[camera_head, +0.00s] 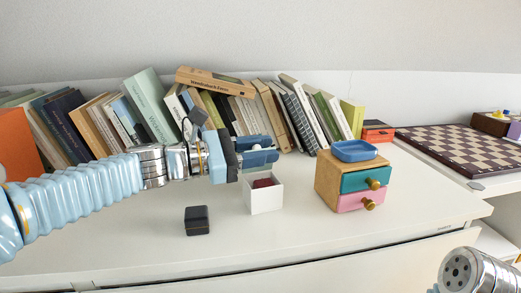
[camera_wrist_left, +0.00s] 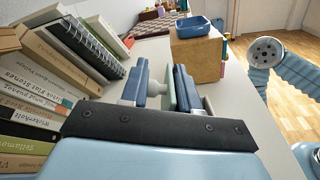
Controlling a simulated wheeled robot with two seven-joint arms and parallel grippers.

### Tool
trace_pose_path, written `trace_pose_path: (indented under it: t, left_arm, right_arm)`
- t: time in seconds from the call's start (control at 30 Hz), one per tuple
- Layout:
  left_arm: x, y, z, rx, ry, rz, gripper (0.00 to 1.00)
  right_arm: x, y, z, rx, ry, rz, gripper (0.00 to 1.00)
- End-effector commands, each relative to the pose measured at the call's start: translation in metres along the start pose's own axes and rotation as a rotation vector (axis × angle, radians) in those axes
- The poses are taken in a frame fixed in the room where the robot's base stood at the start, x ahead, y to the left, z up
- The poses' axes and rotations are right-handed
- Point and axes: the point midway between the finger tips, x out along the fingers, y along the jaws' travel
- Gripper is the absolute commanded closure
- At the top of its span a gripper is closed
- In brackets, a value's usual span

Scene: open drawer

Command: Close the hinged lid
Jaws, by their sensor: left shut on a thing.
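A small white box (camera_head: 265,198) stands open on the white tabletop, with something dark red inside it. My left gripper (camera_head: 262,150) is just above and behind the box. Its blue fingers (camera_wrist_left: 162,88) are closed around a thin pale panel (camera_wrist_left: 171,86), which appears to be the box's hinged lid. The gripper hides most of this panel in the head view, and the hinge does not show. My right arm (camera_head: 474,274) shows at the lower right, but its gripper fingers do not.
A small black box (camera_head: 197,221) stands left of the white box. A wooden drawer unit (camera_head: 326,180) with a blue tray (camera_head: 354,151) on top stands to the right. Books (camera_head: 150,105) line the wall behind. The front of the tabletop is clear.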

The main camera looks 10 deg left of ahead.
Motion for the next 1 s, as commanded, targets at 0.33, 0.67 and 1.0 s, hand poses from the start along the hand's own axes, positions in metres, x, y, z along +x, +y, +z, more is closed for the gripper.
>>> trace_pose_path:
  t: [0.33,0.67,1.0]
  left_arm:
    - [0.0,-0.001,0.0,0.01,0.0,0.0,1.0]
    - [0.0,-0.004,-0.001,0.06,0.0,-0.001,1.0]
    - [0.0,-0.017,-0.003,0.273,-0.002,0.0,1.0]
  right_arm:
    - [0.002,0.001,0.0,0.001,0.001,0.001,0.57]
    - [0.009,0.006,-0.001,0.003,0.004,0.004,0.57]
    - [0.042,0.015,0.001,0.002,-0.003,-0.002,0.57]
